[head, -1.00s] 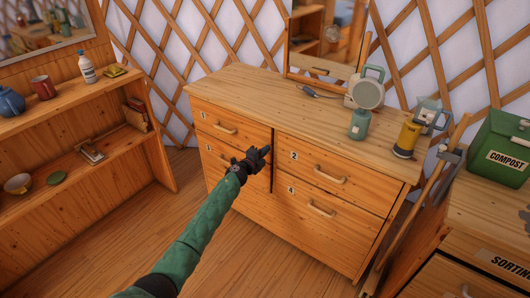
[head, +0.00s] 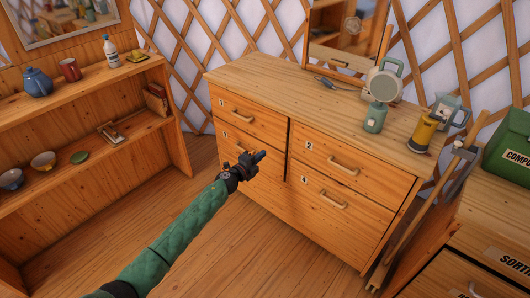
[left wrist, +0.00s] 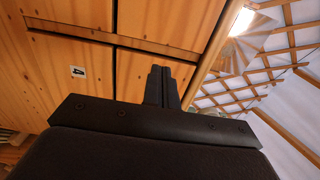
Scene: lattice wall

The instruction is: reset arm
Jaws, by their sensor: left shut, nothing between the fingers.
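My left gripper (head: 260,156) is shut and empty. In the head view it shows in front of the wooden drawer chest (head: 300,87), near the lower left drawer and left of the gap between the drawer columns. I cannot tell how far it is from the drawer fronts. In the left wrist view the shut fingers (left wrist: 163,76) stand upright in front of the wooden drawer fronts (left wrist: 85,55). My green-sleeved left arm reaches in from the lower left. My right gripper is not in view.
An open shelf (head: 125,80) is at left. Long-handled tools (head: 425,205) lean at the chest's right side, beside a sorting cabinet (head: 480,232). Bare floor lies between shelf and chest.

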